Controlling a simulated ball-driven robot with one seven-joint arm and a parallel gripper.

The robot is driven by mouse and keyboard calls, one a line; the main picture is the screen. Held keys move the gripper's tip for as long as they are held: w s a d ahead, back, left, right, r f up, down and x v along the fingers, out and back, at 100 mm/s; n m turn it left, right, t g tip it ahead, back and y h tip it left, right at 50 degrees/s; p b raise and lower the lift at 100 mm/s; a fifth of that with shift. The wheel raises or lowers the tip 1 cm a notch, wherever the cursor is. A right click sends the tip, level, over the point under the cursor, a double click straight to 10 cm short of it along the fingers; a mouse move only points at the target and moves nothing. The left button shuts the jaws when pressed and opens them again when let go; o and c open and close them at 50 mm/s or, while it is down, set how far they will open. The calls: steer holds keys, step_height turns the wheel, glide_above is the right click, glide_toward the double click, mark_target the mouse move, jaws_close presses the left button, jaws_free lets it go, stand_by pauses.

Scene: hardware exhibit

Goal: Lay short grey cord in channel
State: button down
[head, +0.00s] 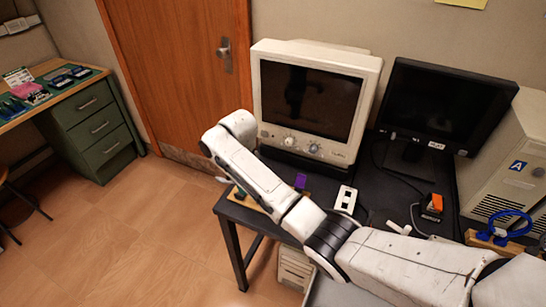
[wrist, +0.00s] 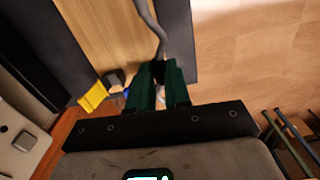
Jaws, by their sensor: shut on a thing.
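In the wrist view, the dark green fingers of my gripper (wrist: 159,88) are shut on a short grey cord (wrist: 153,25). The cord runs up from the fingertips in a gentle curve to the top edge of the picture. It passes over or beside a wooden board (wrist: 105,45); I cannot tell whether it touches it. No channel can be made out clearly. In the head view, my arm hides most of the wooden board (head: 260,201) at the table's left end, and my gripper and the held cord cannot be made out.
A yellow piece (wrist: 93,95) lies beside my fingers. The black table (head: 322,189) carries a beige monitor (head: 311,95), a dark flat screen (head: 440,105), a purple block (head: 300,181), a white socket plate (head: 346,199) and an orange-black item (head: 432,206). Open floor lies left of the table.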

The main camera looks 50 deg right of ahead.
steer(key=s+d+r, duration=0.1)
steer(key=d+r, duration=0.2)
steer(key=d, duration=0.8)
steer(key=shift+a+f+b, duration=0.1)
steer(key=shift+f+b, duration=2.45)
steer(key=shift+f, duration=0.55)
steer(key=shift+s+r+p, duration=0.1)
steer(key=shift+s+p, duration=0.05)
steer(key=shift+p, duration=0.55)
steer(key=shift+f, duration=1.2)
stand_by(0.3)
steer(key=shift+c, duration=1.8)
jaws_free()
